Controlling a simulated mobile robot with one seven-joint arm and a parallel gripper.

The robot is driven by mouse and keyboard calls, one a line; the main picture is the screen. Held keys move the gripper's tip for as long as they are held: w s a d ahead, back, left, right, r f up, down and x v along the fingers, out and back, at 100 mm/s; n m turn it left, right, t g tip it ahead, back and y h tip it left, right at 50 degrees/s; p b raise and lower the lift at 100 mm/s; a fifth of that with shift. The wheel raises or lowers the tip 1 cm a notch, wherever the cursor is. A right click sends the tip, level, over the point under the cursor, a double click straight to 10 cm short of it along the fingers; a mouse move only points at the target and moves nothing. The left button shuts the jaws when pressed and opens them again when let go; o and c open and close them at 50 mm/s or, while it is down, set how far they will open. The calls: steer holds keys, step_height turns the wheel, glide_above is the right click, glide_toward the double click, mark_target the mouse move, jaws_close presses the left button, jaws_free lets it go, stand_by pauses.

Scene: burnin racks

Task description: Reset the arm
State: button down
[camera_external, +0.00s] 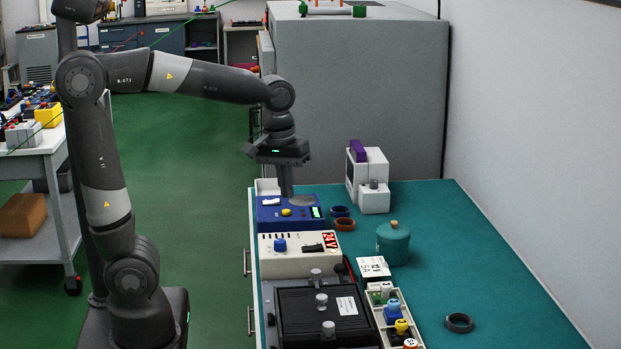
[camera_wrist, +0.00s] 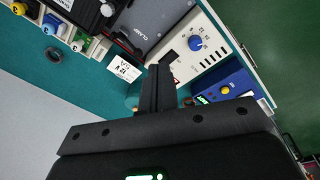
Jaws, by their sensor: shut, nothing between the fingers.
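My gripper (camera_external: 287,192) is shut and empty, pointing down just above the blue box (camera_external: 290,213) with a yellow knob and green display. I cannot tell whether its tips touch the box. In the wrist view my gripper (camera_wrist: 160,70) shows as dark closed fingers in the middle, with the blue box (camera_wrist: 222,92) to their right. My arm reaches from the left, its upper links raised and the forearm bent down over the bench.
The teal bench (camera_external: 480,240) holds a beige power unit (camera_external: 290,262), a black lidded fixture (camera_external: 325,315), a teal pot (camera_external: 393,243), rings (camera_external: 459,322), a white device (camera_external: 373,185) and a tray of coloured parts. A large grey cabinet (camera_external: 360,90) stands behind. The bench's right side is mostly clear.

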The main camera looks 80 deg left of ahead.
steer(key=s+d+f+m+t, duration=0.1)
steer(key=s+d+m+t, duration=0.3)
steer(key=s+d+m, duration=0.6)
steer(key=shift+s+f+m, duration=0.2)
steer(key=shift+f+m, duration=0.1)
steer(key=shift+m, duration=0.4)
